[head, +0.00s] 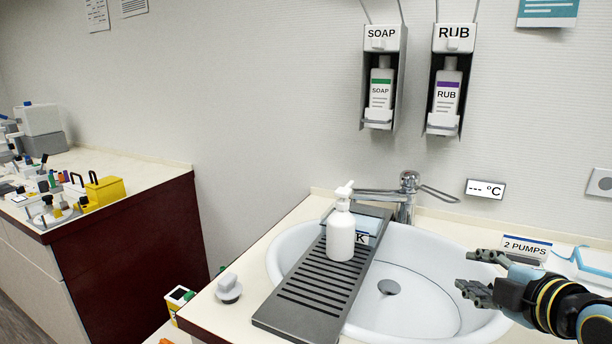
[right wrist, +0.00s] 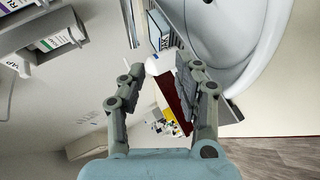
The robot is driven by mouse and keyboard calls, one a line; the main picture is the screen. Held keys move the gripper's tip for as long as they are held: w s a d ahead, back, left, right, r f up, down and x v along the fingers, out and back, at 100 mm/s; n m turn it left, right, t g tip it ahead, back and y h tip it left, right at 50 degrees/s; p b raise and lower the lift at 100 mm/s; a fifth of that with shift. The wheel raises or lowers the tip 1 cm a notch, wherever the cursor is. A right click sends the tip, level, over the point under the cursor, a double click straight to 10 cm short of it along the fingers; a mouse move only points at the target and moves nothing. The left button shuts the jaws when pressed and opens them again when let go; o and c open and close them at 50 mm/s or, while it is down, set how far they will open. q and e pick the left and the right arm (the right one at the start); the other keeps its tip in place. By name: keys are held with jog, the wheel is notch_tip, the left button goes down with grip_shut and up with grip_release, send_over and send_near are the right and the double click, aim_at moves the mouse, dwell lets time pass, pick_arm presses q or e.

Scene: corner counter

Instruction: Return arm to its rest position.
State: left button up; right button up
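My right gripper (head: 464,269) comes in from the right in the head view, above the right side of the sink basin. Its fingers are apart with nothing between them. In the right wrist view the right gripper (right wrist: 157,72) also shows spread fingers and an empty gap. A white pump bottle (head: 341,234) stands upright on the dark slatted rack (head: 285,318) across the sink, well left of the gripper. The bottle partly hides a small card on the rack. My left gripper is in neither view.
The sink (head: 411,297) has a faucet (head: 407,190) behind it. SOAP (head: 381,88) and RUB (head: 446,96) dispensers hang on the wall. A "2 PUMPS" sign (head: 526,247) stands beside my right gripper. The left counter (head: 125,170) holds several small items.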

jog(key=s+f+m+g+h, duration=0.1)
jog(key=s+f+m+g, duration=0.3)
jog(key=s, duration=0.6)
jog(key=s+m+g+h, duration=0.1)
jog(key=s+m+g, duration=0.2)
jog(key=s+m, duration=0.5)
jog(key=s+f+m+g, duration=0.2)
jog(key=s+m+g, duration=0.15)
jog(key=s, duration=0.75)
notch_tip(320, 180, down, 31)
jog(key=d+b, duration=0.2)
jog(key=b, duration=0.6)
pick_arm(q)
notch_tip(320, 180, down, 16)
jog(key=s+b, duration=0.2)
jog(key=b, duration=0.5)
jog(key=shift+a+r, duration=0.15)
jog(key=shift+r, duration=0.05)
pick_arm(e)
jog(key=s+f+g, duration=0.1)
jog(key=s+f, duration=0.9)
jog(key=f, duration=0.3)
jog(key=s+d+f+m+g, duration=0.1)
jog(key=s+f, duration=0.9)
jog(key=f, duration=0.3)
jog(key=shift+d, duration=0.2)
